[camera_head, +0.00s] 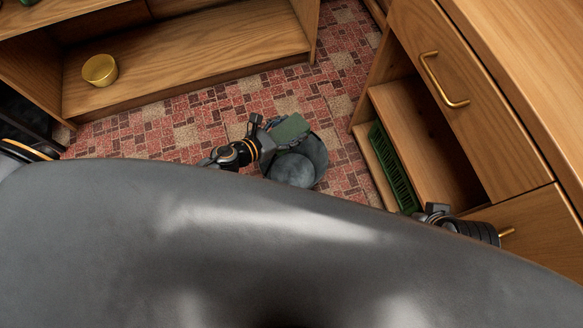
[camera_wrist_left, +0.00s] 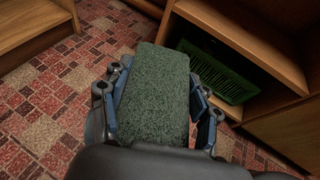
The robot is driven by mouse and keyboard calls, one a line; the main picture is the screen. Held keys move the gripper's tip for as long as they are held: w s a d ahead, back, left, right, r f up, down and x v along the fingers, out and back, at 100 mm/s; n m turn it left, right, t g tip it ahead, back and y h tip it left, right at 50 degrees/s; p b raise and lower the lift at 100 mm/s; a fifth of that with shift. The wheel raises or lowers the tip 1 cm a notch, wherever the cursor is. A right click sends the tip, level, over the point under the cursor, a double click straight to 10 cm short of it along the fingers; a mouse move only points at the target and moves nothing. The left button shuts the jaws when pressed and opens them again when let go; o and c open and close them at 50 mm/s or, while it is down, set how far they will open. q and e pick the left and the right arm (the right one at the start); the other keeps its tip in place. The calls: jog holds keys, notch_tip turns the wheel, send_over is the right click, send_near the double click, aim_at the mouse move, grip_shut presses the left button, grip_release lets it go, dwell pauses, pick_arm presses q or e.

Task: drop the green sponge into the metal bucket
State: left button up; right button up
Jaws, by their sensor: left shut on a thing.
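The green sponge (camera_head: 290,130) is a flat block in the fingers of my left gripper (camera_head: 272,134), which is shut on it. In the left wrist view the sponge (camera_wrist_left: 156,92) shows large between the fingers. The grey metal bucket (camera_head: 312,158) stands on the floor. In the head view the sponge overlaps the bucket's far rim; how high it is above the rim I cannot tell. The bucket does not show in the left wrist view. My right gripper (camera_head: 434,212) is partly hidden by my body, near the right cabinet, and its fingers are unclear.
A wooden cabinet with a gold-handled drawer (camera_head: 415,90) stands on the right; a green slatted basket (camera_head: 394,168) is in its open lower part. A wooden shelf (camera_head: 190,60) at the back left holds a gold bowl (camera_head: 99,70). The patterned red carpet (camera_head: 190,125) is clear around the bucket.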

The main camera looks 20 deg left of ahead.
pick_arm(q)
jog(key=o, duration=0.9)
jog(key=shift+c, duration=0.2)
jog(key=v, duration=1.2)
jog(key=shift+w, duration=0.1)
